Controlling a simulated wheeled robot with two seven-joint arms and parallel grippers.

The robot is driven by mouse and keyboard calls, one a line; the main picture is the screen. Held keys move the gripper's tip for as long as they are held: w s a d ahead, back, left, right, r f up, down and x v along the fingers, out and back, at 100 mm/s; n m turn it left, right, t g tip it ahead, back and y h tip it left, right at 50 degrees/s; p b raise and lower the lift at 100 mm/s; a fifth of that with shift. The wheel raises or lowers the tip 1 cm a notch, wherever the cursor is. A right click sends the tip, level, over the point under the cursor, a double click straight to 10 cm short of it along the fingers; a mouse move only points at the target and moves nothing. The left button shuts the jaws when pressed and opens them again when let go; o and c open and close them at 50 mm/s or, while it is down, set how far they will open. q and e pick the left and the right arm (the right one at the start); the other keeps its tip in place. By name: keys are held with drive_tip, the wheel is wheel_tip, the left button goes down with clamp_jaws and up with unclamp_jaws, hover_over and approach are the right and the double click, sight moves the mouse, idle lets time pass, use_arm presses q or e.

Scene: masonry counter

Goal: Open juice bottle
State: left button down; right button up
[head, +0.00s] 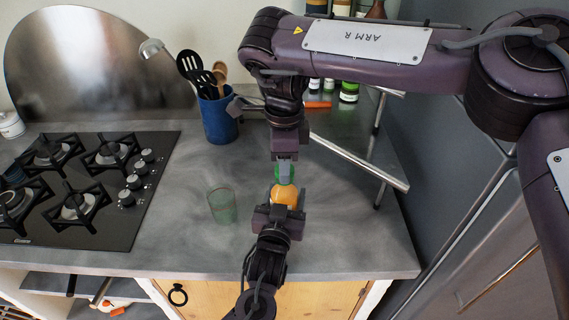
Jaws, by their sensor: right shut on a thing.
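The juice bottle (286,194) shows orange, with a green cap (288,173) at its top, in the middle of the head view. My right gripper (285,170) comes down from above and is shut on the cap. My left gripper (277,213) comes up from below, with its jaws at the lower part of the bottle. Whether those jaws press on the bottle cannot be told. The bottle's lower end is hidden behind the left gripper, so I cannot tell whether it touches the counter.
A green-tinted glass (222,206) stands on the grey counter (180,235) left of the bottle. A blue utensil holder (218,118) stands behind, and a black gas hob (80,190) lies at left. A metal rack (358,160) with small bottles (349,92) is at back right.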

drive_tip(key=shift+r, duration=0.8)
drive_tip(key=shift+r, duration=2)
use_arm(q)
drive_tip(key=shift+c, duration=1.9)
unclamp_jaws()
